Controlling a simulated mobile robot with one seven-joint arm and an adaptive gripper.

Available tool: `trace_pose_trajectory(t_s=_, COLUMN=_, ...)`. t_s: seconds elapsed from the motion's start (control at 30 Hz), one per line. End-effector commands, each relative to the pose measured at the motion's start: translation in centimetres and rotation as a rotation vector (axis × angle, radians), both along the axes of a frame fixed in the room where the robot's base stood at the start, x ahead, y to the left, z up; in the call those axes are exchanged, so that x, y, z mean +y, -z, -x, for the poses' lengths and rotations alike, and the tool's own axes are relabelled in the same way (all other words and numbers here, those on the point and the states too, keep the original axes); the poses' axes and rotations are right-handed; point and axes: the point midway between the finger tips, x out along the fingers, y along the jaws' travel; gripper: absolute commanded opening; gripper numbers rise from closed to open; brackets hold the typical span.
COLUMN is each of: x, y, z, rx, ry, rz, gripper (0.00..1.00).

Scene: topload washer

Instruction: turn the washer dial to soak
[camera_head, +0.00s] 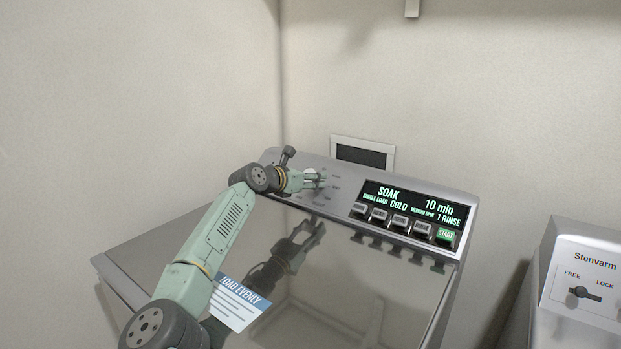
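The washer (320,153) stands in the corner with its lid (330,262) closed. Its display (413,205) lights up with "SOAK", "10 min", "COLD" and "1 RINSE". The dial (310,174) is a small pale round shape on the left part of the control panel, mostly hidden by my gripper. My gripper (321,180) is at the dial, its fingers pointing right along the panel. The fingers are too small here to tell whether they are open or shut on the dial.
A row of buttons (398,222), with a green START button (445,236), lies under the display. A second appliance (587,275) marked "Stenvarm" stands at the right. Walls close in behind and left. A dark-centred wall plate (362,153) is behind the panel.

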Motion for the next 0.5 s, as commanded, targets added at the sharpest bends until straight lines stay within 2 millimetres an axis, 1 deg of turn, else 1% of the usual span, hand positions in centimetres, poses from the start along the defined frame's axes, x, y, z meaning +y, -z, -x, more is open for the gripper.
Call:
trace_pose_trajectory(t_s=0.03, x=0.01, y=0.0, z=0.0, rx=0.0, ry=0.0, rz=0.0, gripper=0.49)
trace_pose_trajectory(t_s=0.27, x=0.0, y=-0.01, z=0.01, rx=0.0, ry=0.0, rz=0.0, gripper=0.64)
trace_pose_trajectory(t_s=0.5, x=0.0, y=-0.01, z=0.01, rx=0.001, ry=0.0, rz=0.001, gripper=0.64)
